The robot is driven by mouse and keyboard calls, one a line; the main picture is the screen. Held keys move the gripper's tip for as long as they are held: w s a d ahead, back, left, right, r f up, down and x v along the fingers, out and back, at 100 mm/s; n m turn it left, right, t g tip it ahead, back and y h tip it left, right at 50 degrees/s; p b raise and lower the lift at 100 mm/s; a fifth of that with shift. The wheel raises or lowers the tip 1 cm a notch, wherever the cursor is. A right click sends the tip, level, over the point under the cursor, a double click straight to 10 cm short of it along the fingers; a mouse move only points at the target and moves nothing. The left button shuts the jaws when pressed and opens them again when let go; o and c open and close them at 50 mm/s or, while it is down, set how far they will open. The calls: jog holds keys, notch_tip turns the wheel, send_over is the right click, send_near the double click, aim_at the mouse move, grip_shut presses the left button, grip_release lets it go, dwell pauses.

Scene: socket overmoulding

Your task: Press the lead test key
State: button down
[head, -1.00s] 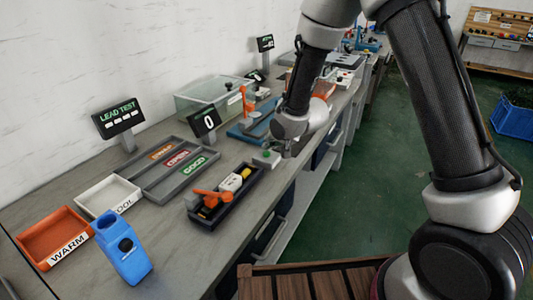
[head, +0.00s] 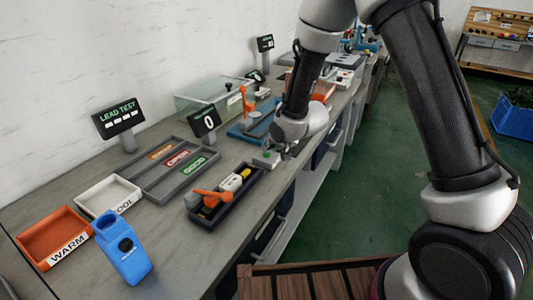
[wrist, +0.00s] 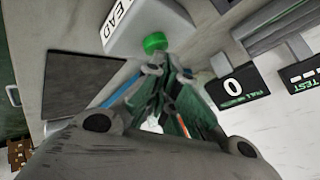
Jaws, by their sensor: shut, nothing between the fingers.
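The lead test key is a round green button (wrist: 155,42) on a pale box (wrist: 150,20) with "LEAD" lettering on its side in the wrist view. In the head view the box (head: 266,161) sits near the bench's front edge, with the green key (head: 267,154) on top. My gripper (wrist: 163,68) is shut and empty, its fingertips right beside the green button in the wrist view. In the head view my gripper (head: 285,155) is just right of the box. I cannot tell whether the tips touch the key.
A LEAD TEST display (head: 118,117) and a display showing 0 (head: 206,122) stand behind. A dark tray (head: 224,207) with an orange-handled tool lies in front of the box. A sorting tray (head: 168,187), white bin (head: 84,198), orange bin (head: 34,232) and blue device (head: 123,255) are further left.

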jog(key=shift+f, duration=0.2)
dwell(0.5)
jog(key=shift+r, duration=0.9)
jog(key=shift+r, duration=2.55)
